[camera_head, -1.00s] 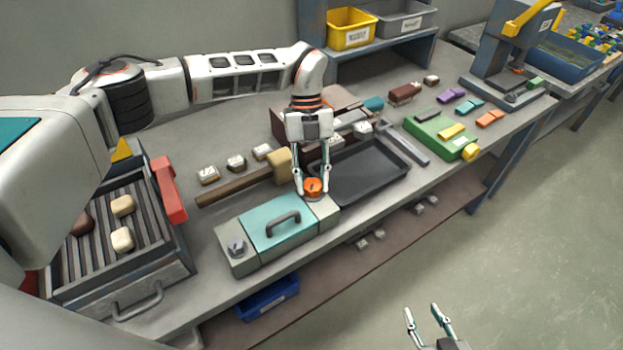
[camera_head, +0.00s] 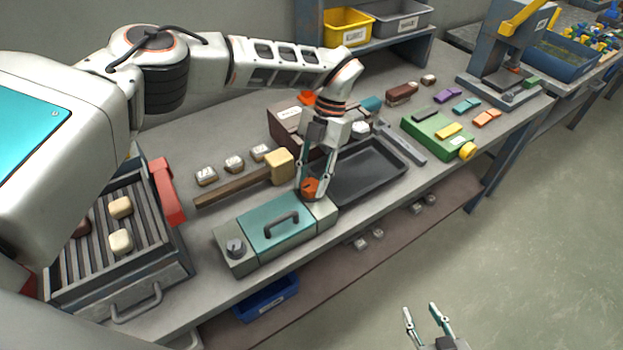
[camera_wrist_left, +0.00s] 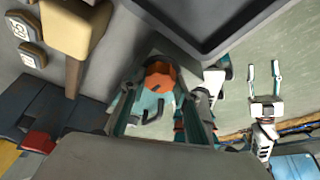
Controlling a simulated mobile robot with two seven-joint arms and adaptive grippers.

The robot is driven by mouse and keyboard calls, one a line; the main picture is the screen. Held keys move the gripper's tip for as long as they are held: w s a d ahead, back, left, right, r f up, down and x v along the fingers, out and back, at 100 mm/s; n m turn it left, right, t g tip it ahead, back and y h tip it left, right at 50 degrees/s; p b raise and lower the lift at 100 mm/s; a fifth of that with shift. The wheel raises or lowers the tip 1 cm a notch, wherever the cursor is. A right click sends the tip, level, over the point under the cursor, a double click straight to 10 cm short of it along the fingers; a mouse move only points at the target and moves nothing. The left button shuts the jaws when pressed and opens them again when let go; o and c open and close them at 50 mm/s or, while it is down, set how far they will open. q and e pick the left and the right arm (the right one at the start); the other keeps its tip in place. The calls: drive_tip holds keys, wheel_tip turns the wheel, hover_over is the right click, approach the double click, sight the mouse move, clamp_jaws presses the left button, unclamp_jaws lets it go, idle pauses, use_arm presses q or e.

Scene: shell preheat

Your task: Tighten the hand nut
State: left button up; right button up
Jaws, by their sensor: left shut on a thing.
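The orange hand nut (camera_head: 311,187) sits on the right end of the grey box with the teal lid (camera_head: 268,233). My left gripper (camera_head: 311,188) reaches down from above, tilted, with its two fingers on either side of the nut, shut on it. In the left wrist view the nut (camera_wrist_left: 160,75) shows beyond the fingers, with the teal lid partly hidden below it. My right gripper (camera_head: 427,312) is at the bottom edge, over the floor, with its fingers apart and empty.
A black tray (camera_head: 385,158) lies right behind the nut. A wooden mallet (camera_head: 235,187) lies to the left. A grooved grill unit (camera_head: 150,292) with pale lumps stands at the left. A green block (camera_head: 432,138) lies farther right. The table's front edge runs close to the box.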

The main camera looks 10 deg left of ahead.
idle(0.4)
use_arm(q)
drive_tip(key=o, duration=1)
drive_tip(key=shift+o, duration=0.5)
drive_tip(key=v, duration=1.2)
drive_tip(key=shift+s+d, duration=0.1)
drive_tip(key=shift+s, duration=0.05)
